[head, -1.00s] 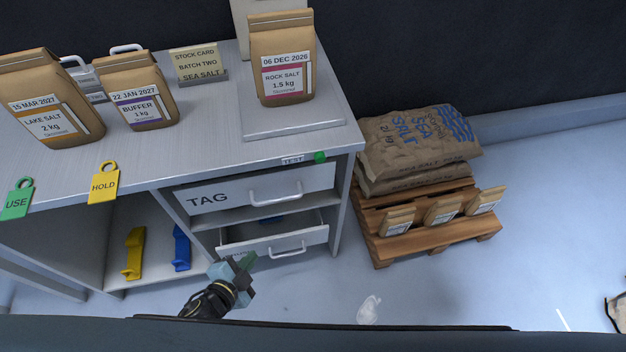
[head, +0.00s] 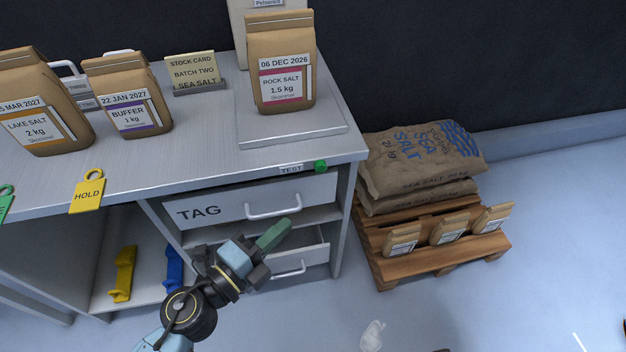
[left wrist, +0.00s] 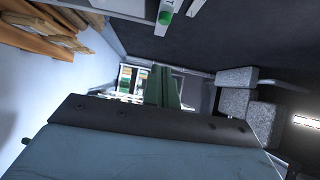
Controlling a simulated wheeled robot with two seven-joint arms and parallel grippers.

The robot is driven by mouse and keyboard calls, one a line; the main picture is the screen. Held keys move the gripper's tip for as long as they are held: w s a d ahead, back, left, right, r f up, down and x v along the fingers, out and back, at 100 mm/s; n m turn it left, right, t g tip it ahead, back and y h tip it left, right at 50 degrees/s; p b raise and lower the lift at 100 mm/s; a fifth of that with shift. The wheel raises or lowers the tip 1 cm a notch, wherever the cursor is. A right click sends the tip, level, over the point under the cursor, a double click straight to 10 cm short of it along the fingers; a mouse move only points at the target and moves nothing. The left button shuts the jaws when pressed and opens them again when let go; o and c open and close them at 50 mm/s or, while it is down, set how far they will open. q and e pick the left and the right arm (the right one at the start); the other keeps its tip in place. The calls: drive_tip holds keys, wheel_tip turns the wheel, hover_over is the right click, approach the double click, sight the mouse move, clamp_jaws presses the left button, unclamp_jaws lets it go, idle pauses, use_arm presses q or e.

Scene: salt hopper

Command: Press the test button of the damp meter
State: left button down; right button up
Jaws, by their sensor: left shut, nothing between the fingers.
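The green test button (head: 320,166) sits on the front edge of the bench top, beside a small TEST label (head: 291,169). It also shows near the top of the left wrist view (left wrist: 165,17). Behind it, a grey plate (head: 290,133) carries a brown rock salt bag (head: 281,75). My left gripper (head: 283,228) is shut and empty, with its green fingers pointing up and right. It is in front of the drawers, below and left of the button, and apart from it. Its fingers also show in the left wrist view (left wrist: 162,88). My right gripper is not in view.
The TAG drawer (head: 235,209) is below the button; the lower drawer (head: 312,254) stands partly open behind my left gripper. A pallet (head: 440,268) with salt sacks (head: 420,165) stands to the right.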

sight(321, 167)
use_arm(q)
drive_tip(key=shift+w+a+x, duration=0.3)
drive_tip(key=shift+a+x, duration=0.1)
drive_tip(key=shift+x, duration=1.75)
drive_tip(key=shift+w+a+x, duration=0.3)
drive_tip(key=shift+a+x, duration=0.05)
drive_tip(key=shift+x, duration=1.75)
drive_tip(key=shift+w+a+x, duration=0.35)
drive_tip(key=shift+a+x, duration=0.05)
drive_tip(key=shift+x, duration=1.75)
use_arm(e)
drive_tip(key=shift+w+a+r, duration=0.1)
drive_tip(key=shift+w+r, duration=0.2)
